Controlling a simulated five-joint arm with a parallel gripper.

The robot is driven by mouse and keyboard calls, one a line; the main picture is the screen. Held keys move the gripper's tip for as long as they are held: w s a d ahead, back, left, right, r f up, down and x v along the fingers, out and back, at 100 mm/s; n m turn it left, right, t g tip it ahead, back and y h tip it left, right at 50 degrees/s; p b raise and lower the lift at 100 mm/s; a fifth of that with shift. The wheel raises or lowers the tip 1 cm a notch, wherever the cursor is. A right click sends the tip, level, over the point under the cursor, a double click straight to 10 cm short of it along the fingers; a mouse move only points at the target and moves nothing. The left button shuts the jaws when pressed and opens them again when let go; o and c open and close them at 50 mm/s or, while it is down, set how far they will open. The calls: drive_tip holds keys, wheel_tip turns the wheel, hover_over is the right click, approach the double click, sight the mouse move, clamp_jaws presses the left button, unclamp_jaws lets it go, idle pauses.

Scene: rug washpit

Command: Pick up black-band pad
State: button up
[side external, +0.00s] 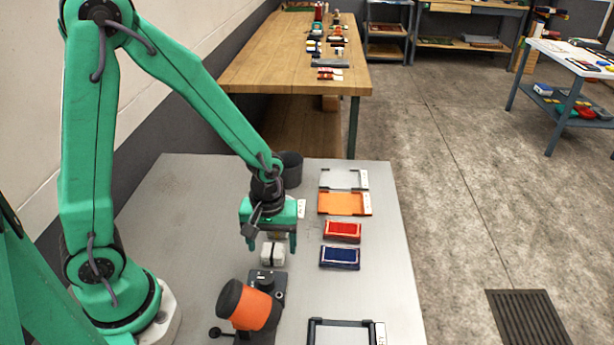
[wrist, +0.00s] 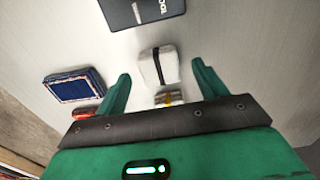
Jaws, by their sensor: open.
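The black-band pad (side external: 272,254), a small white block with a black band around it, lies on the grey table below my gripper (side external: 272,244). In the wrist view the black-band pad (wrist: 150,68) lies ahead, between the lines of the two fingers. My gripper (wrist: 160,72) is open and empty, pointing down, with a finger toward each side of the pad; I cannot tell the exact height gap.
A dark device (side external: 266,281) with an orange and black cylinder (side external: 251,306) stands just in front of the pad. A blue pad (side external: 340,257), a red pad (side external: 342,231), an orange tray (side external: 343,204) and a grey tray (side external: 343,179) lie right. A dark cup (side external: 291,169) stands behind.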

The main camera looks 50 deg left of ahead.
drive_tip(key=shift+f, duration=1.25)
drive_tip(key=c, duration=1.1)
drive_tip(key=shift+o, duration=0.2)
drive_tip(key=shift+r, duration=0.2)
drive_tip(key=shift+r, duration=1.2)
drive_tip(key=shift+s+d+r, duration=0.1)
drive_tip(key=shift+d+r, duration=0.05)
drive_tip(key=shift+r, duration=0.3)
drive_tip(key=shift+s+d+r, duration=0.1)
drive_tip(key=shift+d+r, duration=0.05)
drive_tip(key=shift+r, duration=0.3)
drive_tip(key=s+d+r, duration=0.6)
drive_tip(key=d, duration=0.2)
drive_tip(key=shift+s+d+r, duration=0.2)
drive_tip(key=shift+s+d, duration=0.15)
